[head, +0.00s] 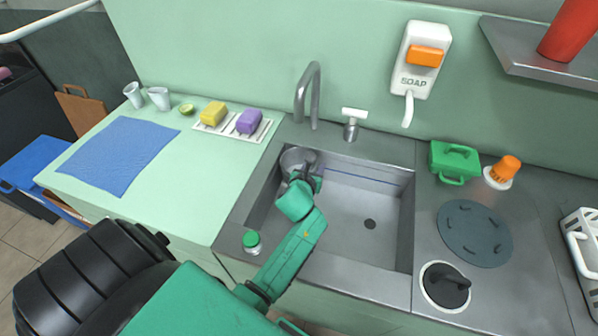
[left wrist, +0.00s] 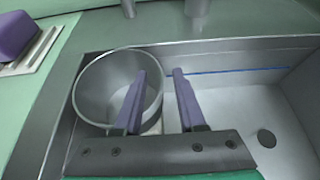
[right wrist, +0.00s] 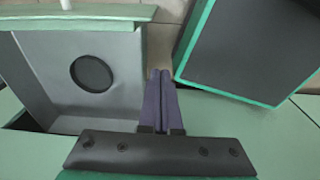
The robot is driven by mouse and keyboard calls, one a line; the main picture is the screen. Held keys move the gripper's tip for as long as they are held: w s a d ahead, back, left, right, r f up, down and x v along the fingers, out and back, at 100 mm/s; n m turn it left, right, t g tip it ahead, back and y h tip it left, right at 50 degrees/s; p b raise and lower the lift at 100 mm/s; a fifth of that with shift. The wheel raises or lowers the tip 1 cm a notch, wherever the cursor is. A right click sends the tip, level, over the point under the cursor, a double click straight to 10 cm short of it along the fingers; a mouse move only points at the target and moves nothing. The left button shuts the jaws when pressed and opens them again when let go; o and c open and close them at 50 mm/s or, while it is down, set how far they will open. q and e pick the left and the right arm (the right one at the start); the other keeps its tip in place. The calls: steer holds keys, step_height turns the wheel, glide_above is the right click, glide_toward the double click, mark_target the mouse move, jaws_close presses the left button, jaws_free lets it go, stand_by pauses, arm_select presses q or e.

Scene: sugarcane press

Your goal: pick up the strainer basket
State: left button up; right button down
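The strainer basket (head: 291,158) is a round grey metal cup in the back left corner of the sink (head: 375,190). In the left wrist view the basket (left wrist: 106,78) shows its open mouth. My left gripper (left wrist: 160,72) is open at the basket's right side. Its left finger overlaps the basket's mouth and its right finger is outside, with the right rim between them in the picture. I cannot tell whether either finger touches it. In the head view the left gripper (head: 306,180) partly covers the basket. My right gripper (right wrist: 160,73) is shut and empty, away from the sink.
A tap (head: 308,95) stands behind the sink. A small green-lidded jar (head: 252,242) is at the sink's front left edge, close to my left arm. Yellow (head: 213,113) and purple (head: 249,121) sponges lie on a rack to the left. The sink's right part is empty.

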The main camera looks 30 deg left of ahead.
arm_select(q)
jaws_close()
steer(key=shift+s+f, duration=0.1)
steer(key=shift+f, duration=0.05)
stand_by(1.3)
